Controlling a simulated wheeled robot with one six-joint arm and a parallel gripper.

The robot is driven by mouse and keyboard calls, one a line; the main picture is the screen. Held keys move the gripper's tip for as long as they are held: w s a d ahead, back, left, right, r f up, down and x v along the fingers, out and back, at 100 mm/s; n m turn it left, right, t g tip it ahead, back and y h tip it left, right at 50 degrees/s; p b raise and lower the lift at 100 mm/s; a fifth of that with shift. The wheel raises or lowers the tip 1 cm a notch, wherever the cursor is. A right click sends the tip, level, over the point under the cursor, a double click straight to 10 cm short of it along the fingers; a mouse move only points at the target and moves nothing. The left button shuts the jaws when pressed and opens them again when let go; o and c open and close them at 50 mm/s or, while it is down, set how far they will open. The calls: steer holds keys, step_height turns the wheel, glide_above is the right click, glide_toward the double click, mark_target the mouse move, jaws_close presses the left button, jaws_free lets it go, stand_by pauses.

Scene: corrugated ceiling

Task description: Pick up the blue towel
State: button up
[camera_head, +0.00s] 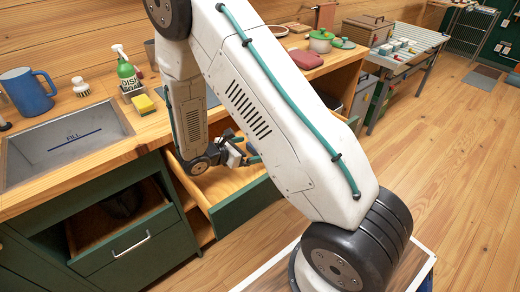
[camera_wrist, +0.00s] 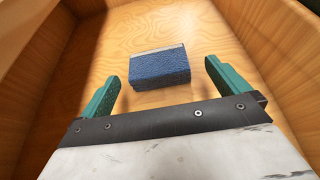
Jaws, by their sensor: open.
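The blue towel (camera_wrist: 160,68) is a folded, rough-textured block with a pale strip along its far edge. It lies on the wooden floor of an open drawer in the wrist view. My gripper (camera_wrist: 160,86) is open, with its two green fingers apart. The towel lies ahead of and between the fingers, and I see no contact. In the head view my gripper (camera_head: 250,150) is over the open drawer (camera_head: 245,208), and the towel cannot be made out there, likely hidden by my arm or the drawer walls.
Wooden drawer walls (camera_wrist: 32,75) rise close on both sides of my gripper. The counter carries a sink (camera_head: 65,140), a blue mug (camera_head: 28,92), a green soap bottle (camera_head: 128,74) and a yellow sponge (camera_head: 144,104). Another drawer (camera_head: 130,250) stands open at left.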

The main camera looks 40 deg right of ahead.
steer(key=x, duration=0.7)
steer(key=shift+w+f, duration=0.3)
steer(key=shift+c, duration=0.3)
steer(key=c, duration=0.9)
